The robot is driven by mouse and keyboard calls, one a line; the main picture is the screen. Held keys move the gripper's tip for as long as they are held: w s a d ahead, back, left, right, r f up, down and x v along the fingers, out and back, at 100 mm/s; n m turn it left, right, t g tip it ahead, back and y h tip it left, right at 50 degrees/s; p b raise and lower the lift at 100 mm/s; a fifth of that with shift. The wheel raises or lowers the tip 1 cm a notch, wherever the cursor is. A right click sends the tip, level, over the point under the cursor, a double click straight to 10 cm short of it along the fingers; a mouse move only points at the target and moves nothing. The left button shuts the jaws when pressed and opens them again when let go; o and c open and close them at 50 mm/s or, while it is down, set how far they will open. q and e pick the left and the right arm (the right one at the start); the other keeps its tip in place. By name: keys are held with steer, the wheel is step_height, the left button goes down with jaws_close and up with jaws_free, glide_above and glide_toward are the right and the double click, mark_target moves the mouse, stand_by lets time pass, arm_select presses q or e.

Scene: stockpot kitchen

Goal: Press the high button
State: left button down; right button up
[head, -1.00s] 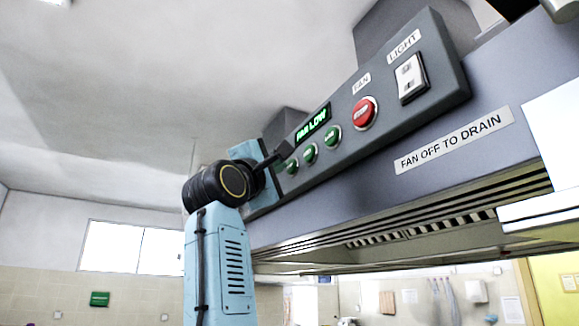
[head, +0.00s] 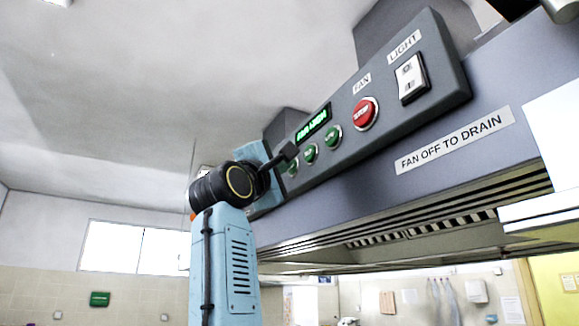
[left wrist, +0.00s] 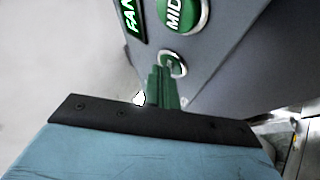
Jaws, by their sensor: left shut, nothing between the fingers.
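The hood's control panel (head: 430,60) carries a row of three green buttons. The leftmost one, the high button by its place beyond MID (left wrist: 180,10), is partly covered by my fingers in the head view (head: 292,168). It also shows in the left wrist view (left wrist: 173,62), where its label cannot be read. My left gripper (head: 288,152) is shut and empty, its fingertips at this button. In the left wrist view the fingertips (left wrist: 165,76) overlap the button's lower edge; contact looks likely but cannot be made out surely. My right gripper is out of view.
A green-lit display (head: 314,122) sits above the buttons, its text hard to read. A red STOP button (head: 364,113) and a light switch (head: 411,78) lie farther right on the panel. The hood's underside (head: 400,240) runs below. Free air lies to the left.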

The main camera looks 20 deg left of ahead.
arm_select(q)
steer(key=shift+s+a, duration=0.1)
steer(key=shift+s+a+b, duration=0.35)
steer(key=shift+s+a, duration=0.05)
steer(key=shift+s, duration=0.1)
steer(key=s+a+b, duration=0.1)
steer(key=s, duration=0.1)
steer(key=s+a+b, duration=0.1)
steer(key=a, duration=0.1)
steer(key=shift+s+a, duration=0.15)
steer(key=shift+s, duration=0.2)
stand_by(0.8)
